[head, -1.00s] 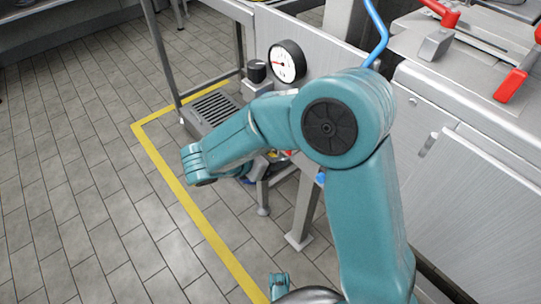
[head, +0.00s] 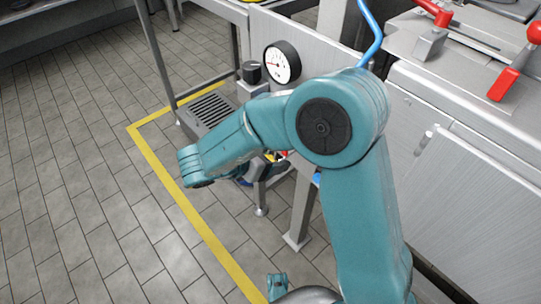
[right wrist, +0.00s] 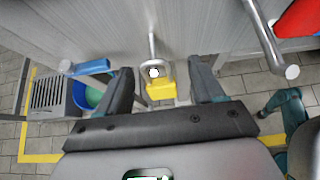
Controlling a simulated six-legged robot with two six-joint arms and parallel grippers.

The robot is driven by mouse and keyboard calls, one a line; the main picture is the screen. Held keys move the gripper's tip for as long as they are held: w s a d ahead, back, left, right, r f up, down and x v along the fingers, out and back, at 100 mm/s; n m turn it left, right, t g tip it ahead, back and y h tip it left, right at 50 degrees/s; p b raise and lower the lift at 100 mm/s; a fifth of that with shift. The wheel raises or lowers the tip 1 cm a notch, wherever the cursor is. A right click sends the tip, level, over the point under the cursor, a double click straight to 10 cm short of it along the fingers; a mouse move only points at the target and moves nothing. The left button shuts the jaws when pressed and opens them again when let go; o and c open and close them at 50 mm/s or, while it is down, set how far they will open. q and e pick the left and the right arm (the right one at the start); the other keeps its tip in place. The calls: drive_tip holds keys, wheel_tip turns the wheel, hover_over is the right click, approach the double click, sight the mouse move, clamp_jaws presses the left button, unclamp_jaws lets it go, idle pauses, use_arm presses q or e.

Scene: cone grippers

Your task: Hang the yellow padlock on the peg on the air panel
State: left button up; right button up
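The yellow padlock (right wrist: 161,90) shows in the right wrist view, body down and shackle up. The peg (right wrist: 151,46) sticks out from the grey air panel (right wrist: 115,40), and its round end shows inside the shackle, so the padlock appears to hang on it. My right gripper (right wrist: 160,74) is open, with one dark finger on each side of the padlock and a visible gap to both. In the head view, my right arm hides most of this gripper, and the peg cannot be made out.
A pressure gauge (head: 282,62) and a black knob (head: 252,72) are on the panel. A blue handle (right wrist: 90,67) is left of my fingers; a bent metal bar (right wrist: 268,40) and red handle (right wrist: 298,18) are right. A grate (head: 207,112) stands near the yellow floor line (head: 165,175).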

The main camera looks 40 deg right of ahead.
use_arm(q)
drive_tip(key=shift+m, duration=0.3)
drive_tip(key=r+p, duration=0.2)
drive_tip(key=s+r+p, duration=0.1)
drive_tip(key=p, duration=0.1)
drive_tip(key=d+r+p, duration=0.1)
drive_tip(key=r+p, duration=0.1)
drive_tip(key=shift+s+d+r, duration=0.1)
drive_tip(key=shift+s+r, duration=0.05)
drive_tip(key=shift+r, duration=0.2)
use_arm(e)
drive_tip(key=v, duration=1.6)
drive_tip(key=shift+s+a+r, duration=0.1)
drive_tip(key=shift+a, duration=0.05)
